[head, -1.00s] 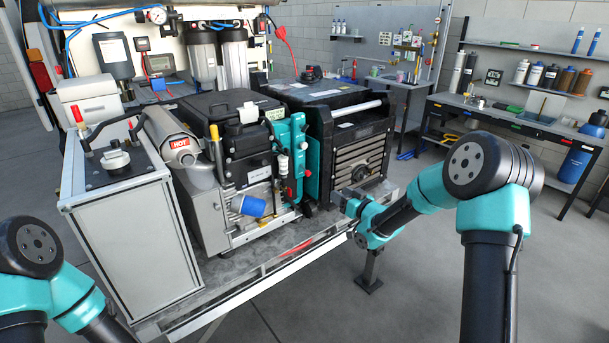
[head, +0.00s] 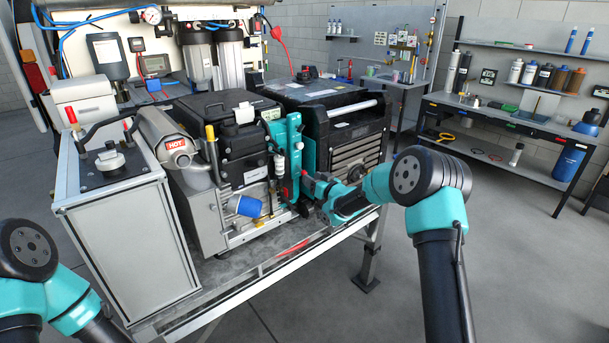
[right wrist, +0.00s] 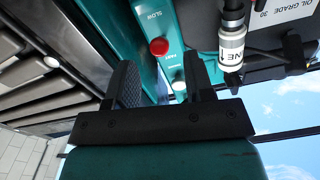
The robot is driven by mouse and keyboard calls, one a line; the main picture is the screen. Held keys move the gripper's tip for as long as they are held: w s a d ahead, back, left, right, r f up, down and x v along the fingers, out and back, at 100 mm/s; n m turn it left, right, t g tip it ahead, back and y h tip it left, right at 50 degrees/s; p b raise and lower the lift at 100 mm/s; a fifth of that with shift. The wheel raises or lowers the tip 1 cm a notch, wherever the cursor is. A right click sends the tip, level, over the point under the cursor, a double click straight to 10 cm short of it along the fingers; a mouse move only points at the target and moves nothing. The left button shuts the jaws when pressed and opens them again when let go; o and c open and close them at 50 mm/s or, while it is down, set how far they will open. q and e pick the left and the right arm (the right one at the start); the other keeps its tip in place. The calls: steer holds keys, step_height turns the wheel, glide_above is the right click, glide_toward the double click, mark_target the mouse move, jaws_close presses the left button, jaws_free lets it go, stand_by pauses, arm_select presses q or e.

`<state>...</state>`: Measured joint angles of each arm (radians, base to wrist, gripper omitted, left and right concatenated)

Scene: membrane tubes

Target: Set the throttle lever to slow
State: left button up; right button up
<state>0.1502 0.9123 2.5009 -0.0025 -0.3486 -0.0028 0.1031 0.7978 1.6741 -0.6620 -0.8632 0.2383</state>
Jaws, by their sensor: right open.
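The throttle lever's red knob (right wrist: 159,46) shows in the right wrist view on the teal panel (right wrist: 185,20). The word SLOW is printed above it there, and smaller lettering that looks like FAST is below it. My right gripper (right wrist: 160,68) is open, and the knob appears in line with the gap between its fingers, just beyond the tips. I cannot tell the exact depth between them. In the head view the right gripper (head: 314,187) is at the teal panel (head: 289,150) on the engine's right side. My left gripper is out of the picture; only its arm shows.
A white-labelled cylinder (right wrist: 231,45) stands close to the right finger. The black slatted unit (head: 352,150) is right of the panel. A blue cap (head: 245,206) and a muffler marked HOT (head: 172,142) lie to the left. Open floor is in front of the bench.

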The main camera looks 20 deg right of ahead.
steer(key=shift+x, duration=2.5)
steer(key=shift+c, duration=0.2)
